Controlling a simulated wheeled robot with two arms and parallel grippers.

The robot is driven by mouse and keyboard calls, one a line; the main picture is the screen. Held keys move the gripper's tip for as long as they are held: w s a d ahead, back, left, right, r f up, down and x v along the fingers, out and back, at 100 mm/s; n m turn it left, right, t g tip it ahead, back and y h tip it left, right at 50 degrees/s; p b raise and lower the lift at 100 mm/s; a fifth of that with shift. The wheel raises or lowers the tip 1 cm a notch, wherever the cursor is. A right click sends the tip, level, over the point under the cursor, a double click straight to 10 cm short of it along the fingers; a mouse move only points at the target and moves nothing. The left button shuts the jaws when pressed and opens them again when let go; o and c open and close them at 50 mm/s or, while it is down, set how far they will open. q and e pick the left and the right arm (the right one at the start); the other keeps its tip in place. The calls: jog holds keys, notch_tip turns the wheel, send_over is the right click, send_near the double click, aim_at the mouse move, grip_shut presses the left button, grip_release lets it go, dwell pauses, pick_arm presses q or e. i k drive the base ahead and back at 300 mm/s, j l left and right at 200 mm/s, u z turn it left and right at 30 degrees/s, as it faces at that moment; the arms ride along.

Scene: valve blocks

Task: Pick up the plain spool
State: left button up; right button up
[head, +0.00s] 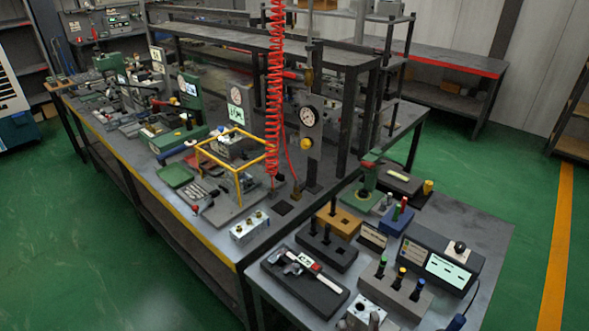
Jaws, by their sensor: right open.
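A grey stand (391,291) on the near bench holds three upright dark pieces that look like spools, with green (381,266), yellow (400,277) and blue (417,290) coloured parts. Single dark upright pins stand in a black block (326,234) and a tan block (333,205). I cannot tell which piece is the plain spool. A pale metal block with bores (365,309) sits at the bottom edge. My right gripper (359,322) shows only in small part at the bottom edge, close to this block, open; most of it is cut off. My left gripper is not in view.
A black tray with a caliper (300,274) lies left of the stand. A dark box with a lit panel (450,272) stands to the right. A red coiled hose (275,90) hangs over the long bench near a yellow frame (237,172). The near bench's right corner is clear.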

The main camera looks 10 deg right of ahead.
aim_at(328, 226)
jog(key=i+j+z, duration=0.6)
jog(key=i+j, duration=0.2)
